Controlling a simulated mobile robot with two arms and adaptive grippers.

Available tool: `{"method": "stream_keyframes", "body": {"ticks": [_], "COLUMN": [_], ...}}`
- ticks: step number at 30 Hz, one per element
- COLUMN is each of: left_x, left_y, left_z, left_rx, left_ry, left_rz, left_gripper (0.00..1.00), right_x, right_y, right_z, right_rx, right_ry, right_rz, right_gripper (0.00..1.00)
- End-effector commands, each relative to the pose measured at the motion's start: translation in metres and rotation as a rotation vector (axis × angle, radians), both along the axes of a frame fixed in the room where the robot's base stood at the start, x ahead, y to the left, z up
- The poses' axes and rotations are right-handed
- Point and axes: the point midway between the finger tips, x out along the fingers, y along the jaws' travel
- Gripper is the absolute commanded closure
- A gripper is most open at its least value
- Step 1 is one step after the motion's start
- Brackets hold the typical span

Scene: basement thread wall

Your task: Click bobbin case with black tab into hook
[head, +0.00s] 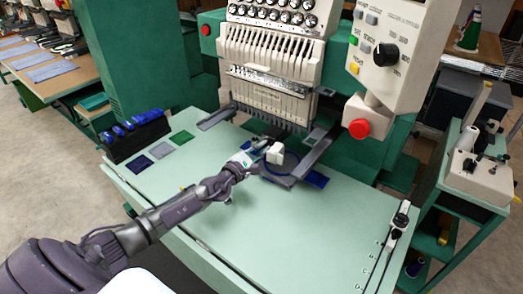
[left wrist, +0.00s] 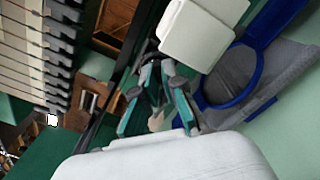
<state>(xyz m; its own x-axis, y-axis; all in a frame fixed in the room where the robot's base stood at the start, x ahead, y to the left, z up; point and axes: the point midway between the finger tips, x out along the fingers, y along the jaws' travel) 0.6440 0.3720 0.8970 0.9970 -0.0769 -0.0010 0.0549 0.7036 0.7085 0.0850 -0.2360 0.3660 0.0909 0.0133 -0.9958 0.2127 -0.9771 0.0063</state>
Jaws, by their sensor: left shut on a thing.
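My left gripper (head: 260,147) is over the machine's table, just in front of the needle heads. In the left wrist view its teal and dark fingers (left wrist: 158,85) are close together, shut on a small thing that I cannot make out. A white block (head: 275,153) is right beside the fingertips. It also shows at the top of the left wrist view (left wrist: 203,28); I cannot tell whether the fingers touch it. I cannot pick out the bobbin case, its black tab or the hook in either view. My right gripper is not in view.
A blue hoop (left wrist: 268,25) with grey cloth lies under the white block. The needle heads (head: 268,97) and dark bracket arms (head: 317,150) stand close behind. A black rack (head: 135,137) and cloth squares (head: 161,150) lie left. The table's front right (head: 310,230) is clear.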

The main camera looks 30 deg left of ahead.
Motion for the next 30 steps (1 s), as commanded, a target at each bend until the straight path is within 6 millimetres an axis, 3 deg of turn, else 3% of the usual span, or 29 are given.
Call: {"method": "stream_keyframes", "body": {"ticks": [4,5,9,21,26,30], "left_x": [0.000,0.000,0.000,-0.006,-0.029,-0.058], "left_y": [0.000,0.000,0.000,0.000,0.001,0.002], "left_z": [0.000,0.000,0.000,0.000,0.000,0.000], "left_rx": [0.000,0.000,-0.001,-0.002,-0.002,0.000], "left_ry": [0.000,0.000,0.000,0.001,0.004,0.006], "left_rz": [0.000,0.000,0.000,-0.001,-0.001,-0.001], "left_gripper": [1.00,0.87,0.64,0.63,0.63,0.63], "right_x": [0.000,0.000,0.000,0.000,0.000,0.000], "right_y": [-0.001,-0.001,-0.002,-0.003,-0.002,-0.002], "right_z": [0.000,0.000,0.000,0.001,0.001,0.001], "right_rx": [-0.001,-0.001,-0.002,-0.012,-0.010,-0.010], "right_ry": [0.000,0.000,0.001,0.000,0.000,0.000], "right_rz": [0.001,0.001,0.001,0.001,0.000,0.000], "right_gripper": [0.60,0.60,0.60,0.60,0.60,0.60]}}
